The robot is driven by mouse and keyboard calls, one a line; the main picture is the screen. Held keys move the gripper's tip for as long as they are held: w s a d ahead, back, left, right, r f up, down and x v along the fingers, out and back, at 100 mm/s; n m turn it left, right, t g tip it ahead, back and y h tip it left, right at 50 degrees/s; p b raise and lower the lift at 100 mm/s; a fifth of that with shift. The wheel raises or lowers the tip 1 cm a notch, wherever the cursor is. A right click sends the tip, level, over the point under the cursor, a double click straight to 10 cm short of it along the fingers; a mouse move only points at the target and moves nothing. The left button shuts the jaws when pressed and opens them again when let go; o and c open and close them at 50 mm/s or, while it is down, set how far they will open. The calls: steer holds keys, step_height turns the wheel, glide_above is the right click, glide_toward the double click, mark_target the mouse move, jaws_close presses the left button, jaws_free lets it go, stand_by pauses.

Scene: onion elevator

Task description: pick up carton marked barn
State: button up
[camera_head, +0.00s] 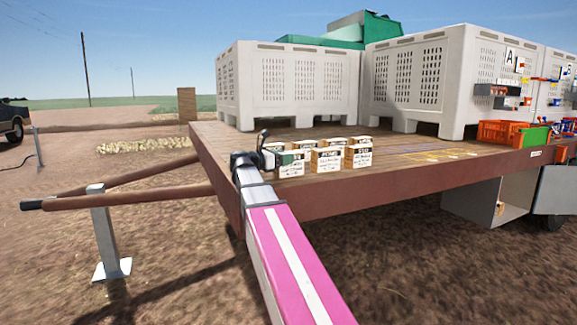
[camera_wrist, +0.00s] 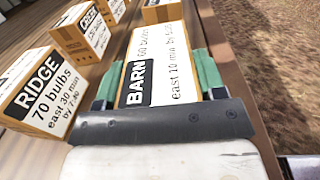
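The BARN carton (camera_wrist: 160,58) is a white-labelled box with a black BARN band, lying between the two green fingers of my gripper (camera_wrist: 158,80) in the wrist view. The fingers lie along its two opposite sides, with no clear gap seen. In the head view the BARN carton (camera_head: 290,168) is at the front left of the carton group, partly covered by a green finger. My gripper (camera_head: 268,158) comes in from the left side. The carton appears to be at deck level; its underside is hidden.
A RIDGE carton (camera_wrist: 42,90) stands close to the left in the wrist view. Several other cartons (camera_head: 358,155) stand nearby on the wooden deck (camera_head: 395,185). Large white bins (camera_head: 290,85) stand behind. The deck's edge is close on the right in the wrist view.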

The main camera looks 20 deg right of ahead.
steer(key=c, duration=0.4)
